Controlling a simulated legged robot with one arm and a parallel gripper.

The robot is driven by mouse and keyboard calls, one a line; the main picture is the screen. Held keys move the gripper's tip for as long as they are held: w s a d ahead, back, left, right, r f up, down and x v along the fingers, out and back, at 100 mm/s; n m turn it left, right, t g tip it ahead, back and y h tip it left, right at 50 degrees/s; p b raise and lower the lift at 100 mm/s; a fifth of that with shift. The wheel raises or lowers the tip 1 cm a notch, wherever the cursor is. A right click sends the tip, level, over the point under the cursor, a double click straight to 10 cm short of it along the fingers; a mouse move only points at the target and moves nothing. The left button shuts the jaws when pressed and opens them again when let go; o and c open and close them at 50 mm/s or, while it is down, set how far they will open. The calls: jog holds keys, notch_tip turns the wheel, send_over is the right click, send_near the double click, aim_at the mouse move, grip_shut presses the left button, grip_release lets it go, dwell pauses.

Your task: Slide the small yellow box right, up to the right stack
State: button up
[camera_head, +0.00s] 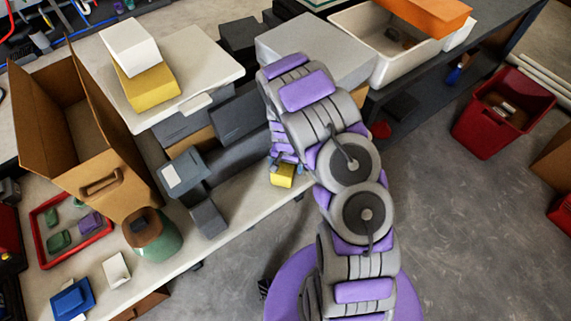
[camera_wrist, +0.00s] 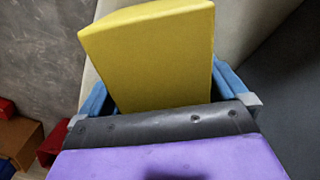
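The small yellow box (camera_head: 283,176) sits at the front edge of the pale bench in the head view, partly hidden by my gripper (camera_head: 285,160). In the wrist view the yellow box (camera_wrist: 155,58) fills the space between the blue fingers of my gripper (camera_wrist: 160,88). The fingers lie close along both its sides; I cannot tell whether they press on it. A large light-grey box (camera_head: 290,35) stands behind my arm, at the right-hand pile. Dark grey boxes (camera_head: 238,115) are piled left of my gripper. Which pile is the right stack is unclear.
A cream board (camera_head: 205,60) carries a larger yellow box (camera_head: 150,88) and a white box (camera_head: 129,47). A cream bin (camera_head: 350,20) stands at the back right. A red bin (camera_head: 485,130) is on the floor. An open cardboard box (camera_head: 110,170) stands at the left.

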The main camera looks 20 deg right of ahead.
notch_tip(320, 180, up, 17)
jog(key=p, duration=0.2)
jog(key=shift+r, duration=0.15)
dwell(0.3)
dwell(0.5)
jog(key=s+a+r+n, duration=0.1)
jog(key=s+r+n, duration=0.1)
jog(key=s+r, duration=0.8)
jog(key=s+a+r+n+g, duration=0.1)
jog(key=s+a+r+n, duration=0.1)
jog(key=s+r, duration=0.8)
jog(key=s, duration=0.3)
jog(key=shift+s+a+r, duration=0.15)
jog(key=shift+s+r, duration=0.1)
jog(key=shift+s, duration=0.15)
jog(key=s+n, duration=0.1)
jog(key=s, duration=0.2)
jog(key=s+r, duration=0.1)
jog(key=s, duration=0.3)
jog(key=s+n, duration=0.1)
jog(key=s, duration=0.2)
jog(key=shift+s+a+r+n+g+b, duration=0.15)
jog(key=shift+s+r+n+g+b, duration=0.15)
jog(key=shift+r+g, duration=0.1)
jog(key=shift+c, duration=0.2)
